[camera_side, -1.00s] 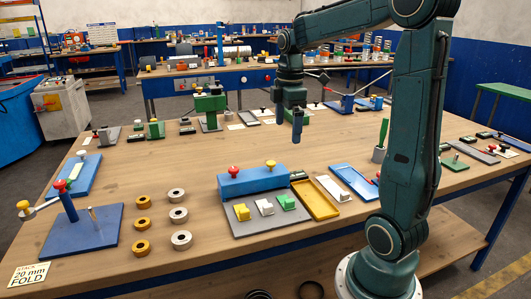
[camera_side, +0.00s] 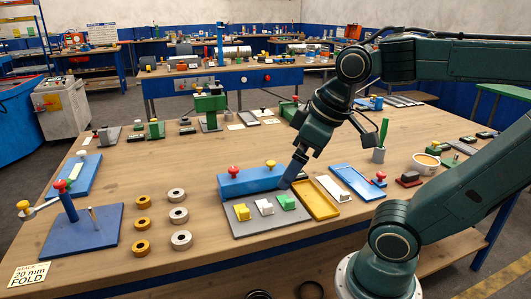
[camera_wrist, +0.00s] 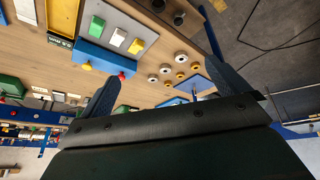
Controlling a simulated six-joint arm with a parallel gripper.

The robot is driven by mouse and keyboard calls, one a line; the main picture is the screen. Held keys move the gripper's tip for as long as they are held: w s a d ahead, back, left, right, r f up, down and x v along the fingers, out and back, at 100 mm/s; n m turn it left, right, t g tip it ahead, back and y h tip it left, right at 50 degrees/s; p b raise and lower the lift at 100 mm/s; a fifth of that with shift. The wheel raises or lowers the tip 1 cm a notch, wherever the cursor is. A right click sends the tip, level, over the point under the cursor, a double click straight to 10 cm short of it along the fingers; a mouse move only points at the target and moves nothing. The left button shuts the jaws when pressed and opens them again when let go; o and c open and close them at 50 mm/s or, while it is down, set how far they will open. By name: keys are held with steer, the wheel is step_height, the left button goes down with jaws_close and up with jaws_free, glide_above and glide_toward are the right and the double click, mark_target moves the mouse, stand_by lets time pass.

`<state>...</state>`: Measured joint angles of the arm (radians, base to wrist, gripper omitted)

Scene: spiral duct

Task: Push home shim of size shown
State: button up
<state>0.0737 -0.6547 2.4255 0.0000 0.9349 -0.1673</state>
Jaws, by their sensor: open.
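Three small shim-like blocks sit on a grey plate (camera_side: 262,228): yellow (camera_side: 242,212), white (camera_side: 264,206) and green (camera_side: 286,202). Behind them is a long blue block (camera_side: 250,182) with a red knob (camera_side: 233,170) and a yellow knob (camera_side: 270,163). A card (camera_side: 30,274) reads "STACK 20 mm FOLD"; I see no sizes on the shims. My gripper (camera_side: 290,181) is tilted by the blue block's right end; I cannot tell if it touches. The wrist view shows its fingers (camera_wrist: 160,66) apart and empty, with the green (camera_wrist: 98,27), white (camera_wrist: 118,37) and yellow (camera_wrist: 136,46) shims beyond.
A yellow tray (camera_side: 318,199) and a grey tray with a white strip (camera_side: 335,188) lie right of the plate. Several brass and steel rings (camera_side: 179,215) lie to its left. A blue stand (camera_side: 78,232) is at the far left.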

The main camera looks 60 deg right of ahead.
steer(key=shift+s+a+f+m+t, duration=0.15)
steer(key=shift+s+a+f+m, duration=0.1)
steer(key=shift+s+a, duration=0.15)
steer(key=shift+s+a+f+m+t, duration=0.2)
steer(key=shift+s+a+m, duration=0.1)
steer(key=shift+s, duration=0.15)
steer(key=shift+c, duration=1.1)
steer(key=shift+w+d+n, duration=0.1)
steer(key=shift+w+n, duration=0.1)
steer(key=shift+n, duration=0.15)
steer(key=c, duration=1.1)
steer(key=shift+w+d+n+g, duration=0.15)
steer(key=shift+w+n+g, duration=0.35)
steer(key=shift+n, duration=0.3)
steer(key=c, duration=0.7)
steer(key=shift+w+d+f+n, duration=0.15)
steer(key=shift+w+n, duration=0.15)
steer(key=shift+n, duration=0.2)
jaws_close()
steer(key=w+d+f+n+g+y, duration=0.3)
steer(key=w+d+f+n+g, duration=0.4)
steer(key=n, duration=1.6)
steer(key=w+d+f, duration=0.3)
steer(key=d+f, duration=0.2)
steer(key=d, duration=0.1)
steer(key=shift+w+f+n, duration=0.25)
steer(key=shift+w+n, duration=0.1)
steer(key=shift+n, duration=0.05)
